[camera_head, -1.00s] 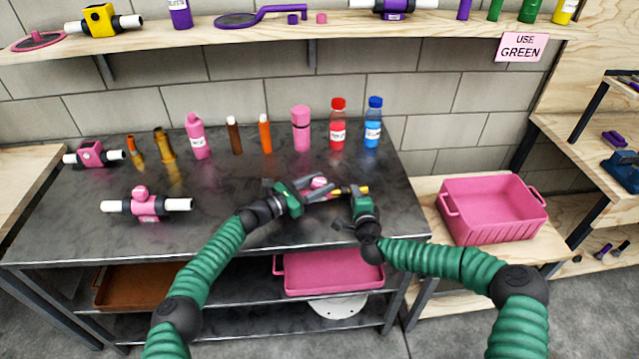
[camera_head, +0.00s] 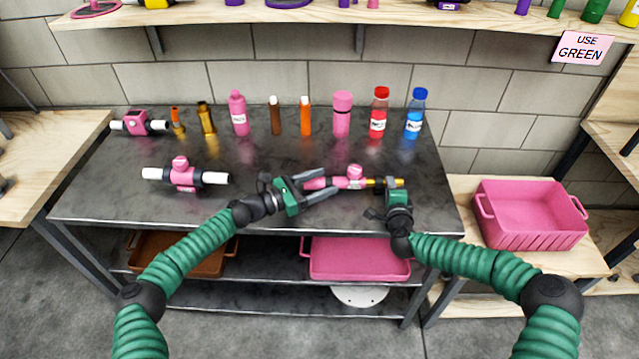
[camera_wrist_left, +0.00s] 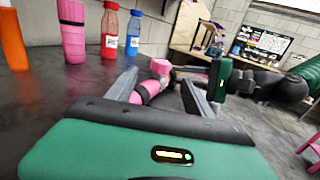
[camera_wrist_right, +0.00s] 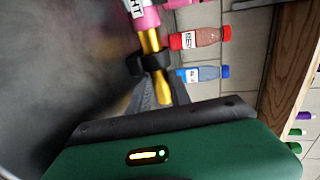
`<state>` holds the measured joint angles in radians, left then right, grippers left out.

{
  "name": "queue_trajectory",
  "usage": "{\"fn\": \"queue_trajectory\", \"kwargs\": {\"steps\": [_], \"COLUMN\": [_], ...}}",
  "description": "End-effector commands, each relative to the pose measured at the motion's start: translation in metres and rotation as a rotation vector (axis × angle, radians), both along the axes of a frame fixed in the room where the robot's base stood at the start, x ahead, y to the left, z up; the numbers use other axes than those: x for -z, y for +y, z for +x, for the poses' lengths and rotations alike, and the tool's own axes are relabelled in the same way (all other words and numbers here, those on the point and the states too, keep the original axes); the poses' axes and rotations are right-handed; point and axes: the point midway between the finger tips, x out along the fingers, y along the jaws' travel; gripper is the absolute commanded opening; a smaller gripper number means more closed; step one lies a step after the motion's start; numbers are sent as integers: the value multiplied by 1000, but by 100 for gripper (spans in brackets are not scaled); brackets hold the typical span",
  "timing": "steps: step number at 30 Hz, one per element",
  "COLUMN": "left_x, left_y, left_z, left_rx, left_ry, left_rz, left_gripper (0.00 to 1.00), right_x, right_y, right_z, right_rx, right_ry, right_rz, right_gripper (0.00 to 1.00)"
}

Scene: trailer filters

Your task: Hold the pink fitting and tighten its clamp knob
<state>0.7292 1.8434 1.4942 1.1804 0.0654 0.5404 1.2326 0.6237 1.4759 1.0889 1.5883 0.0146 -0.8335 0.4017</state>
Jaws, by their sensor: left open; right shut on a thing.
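A pink fitting (camera_head: 345,183) with a round pink knob (camera_head: 355,171) and a brass-coloured stem lies along the front right of the dark table. My right gripper (camera_head: 388,184) is shut on the brass stem end, seen in the right wrist view (camera_wrist_right: 161,85). My left gripper (camera_head: 326,181) is open around the fitting's left end, its fingers on either side. In the left wrist view the fitting (camera_wrist_left: 150,88) and its knob (camera_wrist_left: 160,67) show between the open fingers. Whether the left fingers touch it, I cannot tell.
Another pink fitting with white pipe ends (camera_head: 185,176) lies on the left, and a similar one (camera_head: 138,122) behind it. Several bottles, including a red one (camera_head: 379,112) and a blue one (camera_head: 415,113), stand along the back. A pink bin (camera_head: 530,235) stands right.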

Motion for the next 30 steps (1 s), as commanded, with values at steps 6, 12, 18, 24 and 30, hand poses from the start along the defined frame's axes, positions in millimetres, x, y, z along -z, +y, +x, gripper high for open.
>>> {"fn": "queue_trajectory", "kwargs": {"steps": [6, 12, 18, 24, 30], "left_x": [0, 0, 1, 14, 7], "left_y": [9, 9, 32, -5, -19], "left_z": [-6, -6, 3, -34, -50], "left_rx": [1, -3, -170, -327, -395], "left_ry": [1, 0, -48, -9, 2], "left_rz": [-1, 1, 79, 44, -5], "left_gripper": [61, 61, 61, 61, 61], "right_x": [0, 0, 0, 0, 0], "right_y": [0, 0, 0, 0, 0], "right_z": [0, 0, 0, 0, 1], "right_rx": [0, 0, 0, 0, 0], "right_ry": [-1, -1, -1, -1, -1], "right_rz": [1, 1, 1, 1, 1], "right_gripper": [0, 0, 0, 0, 0]}}
